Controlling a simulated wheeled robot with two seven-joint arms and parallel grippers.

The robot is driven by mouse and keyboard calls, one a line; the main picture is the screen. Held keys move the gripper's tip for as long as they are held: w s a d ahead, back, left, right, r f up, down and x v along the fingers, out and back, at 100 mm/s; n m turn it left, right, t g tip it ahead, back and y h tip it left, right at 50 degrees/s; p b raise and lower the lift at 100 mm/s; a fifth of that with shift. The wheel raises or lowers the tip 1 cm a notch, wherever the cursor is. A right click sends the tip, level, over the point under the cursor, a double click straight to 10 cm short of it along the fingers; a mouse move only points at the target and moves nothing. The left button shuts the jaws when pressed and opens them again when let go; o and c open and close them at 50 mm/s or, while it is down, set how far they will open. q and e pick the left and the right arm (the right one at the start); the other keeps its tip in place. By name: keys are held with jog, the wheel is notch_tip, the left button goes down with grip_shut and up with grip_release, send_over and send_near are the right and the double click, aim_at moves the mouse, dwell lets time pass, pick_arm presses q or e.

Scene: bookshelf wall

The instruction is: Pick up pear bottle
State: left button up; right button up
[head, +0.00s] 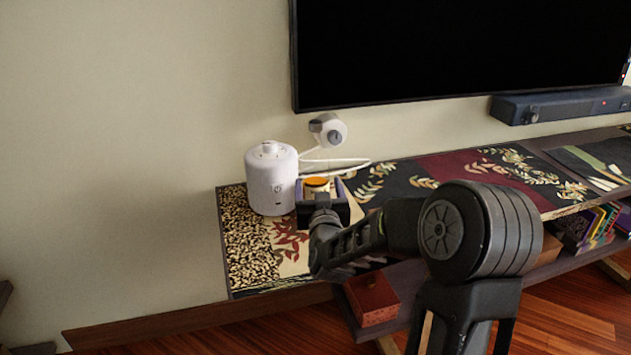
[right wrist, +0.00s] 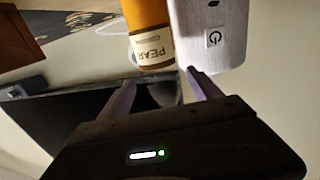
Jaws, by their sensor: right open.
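The pear bottle (right wrist: 148,35) is orange with a pale label reading PEAR, seen in the right wrist view just beyond my fingertips. In the head view only its orange top (head: 317,182) shows clearly, on the shelf top behind my gripper. My right gripper (right wrist: 161,77) is open and empty, its two fingers pointing towards the bottle. In the head view the right gripper (head: 321,191) is at the bottle and hides its lower part. I cannot tell whether the fingers touch it. My left gripper is not in view.
A white rounded device (head: 271,180) with a power mark stands close beside the bottle, to its left in the head view. Its cable runs to a wall plug (head: 328,130). A television (head: 450,45) and soundbar (head: 560,105) are behind. The patterned shelf top (head: 400,178) is clear to the right.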

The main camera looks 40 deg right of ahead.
aim_at(317, 179)
jog(key=x, duration=0.5)
jog(key=shift+f, duration=0.1)
jog(key=shift+c, duration=0.2)
grip_shut()
dwell(1.1)
